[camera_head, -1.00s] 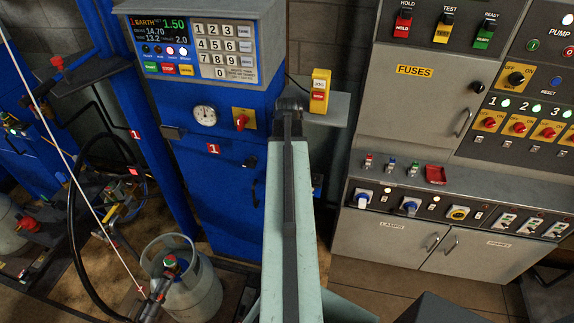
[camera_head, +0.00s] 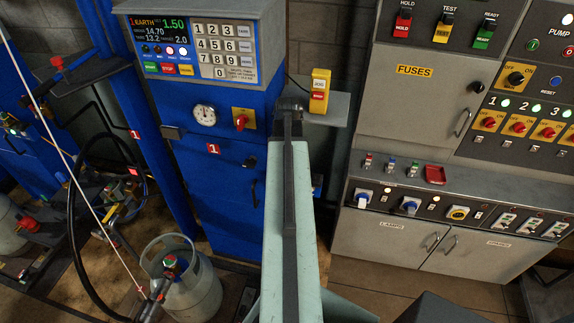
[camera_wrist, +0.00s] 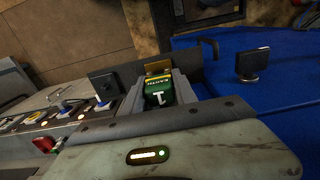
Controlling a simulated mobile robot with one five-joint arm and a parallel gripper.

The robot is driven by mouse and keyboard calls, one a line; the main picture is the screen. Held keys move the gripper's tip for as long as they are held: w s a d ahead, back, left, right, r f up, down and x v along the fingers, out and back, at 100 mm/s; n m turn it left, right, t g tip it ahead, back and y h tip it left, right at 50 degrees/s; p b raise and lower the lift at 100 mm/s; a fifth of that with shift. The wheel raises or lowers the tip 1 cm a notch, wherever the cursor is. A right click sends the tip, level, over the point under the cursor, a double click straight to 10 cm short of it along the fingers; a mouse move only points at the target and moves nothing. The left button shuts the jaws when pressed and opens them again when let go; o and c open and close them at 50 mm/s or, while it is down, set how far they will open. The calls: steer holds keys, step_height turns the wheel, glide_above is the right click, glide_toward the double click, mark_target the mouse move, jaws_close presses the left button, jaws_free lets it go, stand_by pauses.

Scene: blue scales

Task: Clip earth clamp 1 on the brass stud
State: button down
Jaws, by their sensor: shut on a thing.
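Earth clamp 1 is the green block (camera_wrist: 158,96) with EARTH and a white 1 on it, in the wrist view. My gripper (camera_wrist: 160,84) is shut on it, with grey fingers on either side. A brass-coloured piece (camera_wrist: 157,67) shows at the clamp's far end. I cannot tell whether it is the clamp's jaw or the brass stud. No separate brass stud can be made out. In the head view my arm hides my gripper and the clamp. The blue scale cabinet (camera_head: 228,190) marked 1 stands just left of my arm, with EARTH on its display (camera_head: 157,37).
A black knob (camera_wrist: 252,64) stands out from the blue panel beside the clamp. The grey fuse cabinet (camera_head: 412,105) and its switch ledge stand at right. A gas cylinder (camera_head: 184,285) with hoses stands at lower left. Bare floor shows between cabinet and bench.

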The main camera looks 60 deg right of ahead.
steer(key=shift+f+b, duration=0.65)
steer(key=c, duration=0.9)
jaws_free()
steer(key=shift+r, duration=0.15)
step_height(320, 180, up, 8)
steer(key=p, duration=0.8)
steer(key=shift+f, duration=0.2)
